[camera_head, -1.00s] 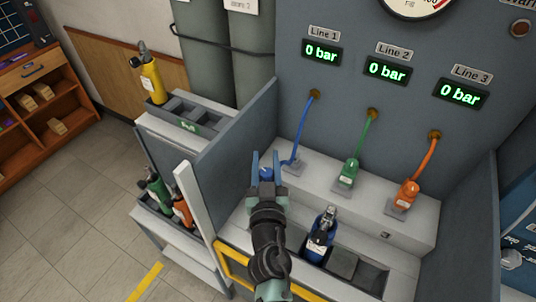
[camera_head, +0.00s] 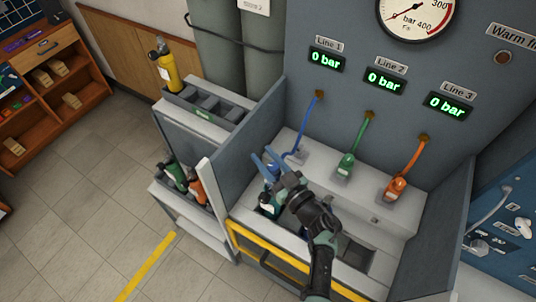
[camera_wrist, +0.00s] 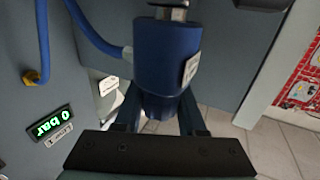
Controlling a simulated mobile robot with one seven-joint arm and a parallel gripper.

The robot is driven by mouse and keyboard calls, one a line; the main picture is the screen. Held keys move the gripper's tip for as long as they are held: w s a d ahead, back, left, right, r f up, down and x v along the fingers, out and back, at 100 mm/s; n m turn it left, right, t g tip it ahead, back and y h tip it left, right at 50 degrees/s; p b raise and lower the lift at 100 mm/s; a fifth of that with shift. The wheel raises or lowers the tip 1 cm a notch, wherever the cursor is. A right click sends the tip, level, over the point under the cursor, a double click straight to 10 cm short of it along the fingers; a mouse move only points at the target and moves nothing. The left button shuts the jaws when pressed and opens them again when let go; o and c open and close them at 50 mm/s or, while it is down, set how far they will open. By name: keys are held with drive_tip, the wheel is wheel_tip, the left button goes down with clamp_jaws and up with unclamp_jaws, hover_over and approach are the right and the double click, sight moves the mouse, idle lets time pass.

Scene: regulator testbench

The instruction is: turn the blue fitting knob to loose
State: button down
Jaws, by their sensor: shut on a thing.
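The blue fitting (camera_wrist: 168,50) is a blue cylinder with a white label and a blue hose at its left in the wrist view. Its narrower blue knob (camera_wrist: 163,106) sits between the two fingers of my gripper (camera_wrist: 163,118), which is shut on it. In the head view my gripper (camera_head: 265,158) is at the left end of the bench ledge, below the Line 1 display (camera_head: 327,59). The fitting is mostly hidden there by the fingers and wrist. The knob's marking cannot be read.
The green fitting (camera_head: 345,163) and orange fitting (camera_head: 395,187) stand to the right on the ledge. A grey side panel (camera_head: 240,140) rises close to the left. A yellow bottle (camera_head: 165,73) stands at the rack (camera_head: 190,110). All three displays read 0 bar.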

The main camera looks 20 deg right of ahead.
drive_tip(key=shift+a+n+y+b, duration=0.15)
drive_tip(key=shift+n+y+b, duration=0.15)
drive_tip(key=shift+n+y, duration=0.45)
drive_tip(key=shift+s+g+y, duration=0.1)
drive_tip(key=shift+g+y, duration=0.15)
drive_tip(key=shift+g, duration=0.05)
idle(0.6)
drive_tip(key=shift+c, duration=2.4)
unclamp_jaws()
wheel_tip(320, 180, up, 10)
drive_tip(key=p, duration=0.3)
